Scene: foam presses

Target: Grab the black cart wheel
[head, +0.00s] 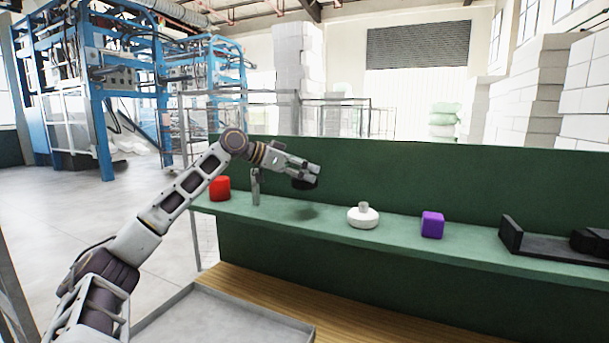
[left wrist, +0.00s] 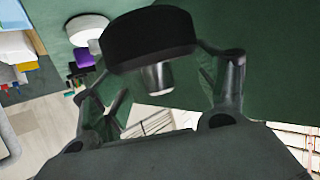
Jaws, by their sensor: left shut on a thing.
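The black cart wheel (left wrist: 150,36) is a short dark cylinder with a shiny metal stem (left wrist: 157,78), seen large in the left wrist view. My left gripper (head: 304,176) is shut on it, with a finger on each side of the wheel in the wrist view. In the head view the dark wheel (head: 304,184) shows small under the gripper, held above the green shelf (head: 330,222), with a shadow on the shelf below. My right gripper is not in view.
On the shelf stand a red object (head: 219,188), a grey upright piece (head: 255,187), a round white object with a knob (head: 363,216), a purple block (head: 432,225) and a black holder (head: 540,243) at the right. A green panel (head: 400,175) rises behind.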

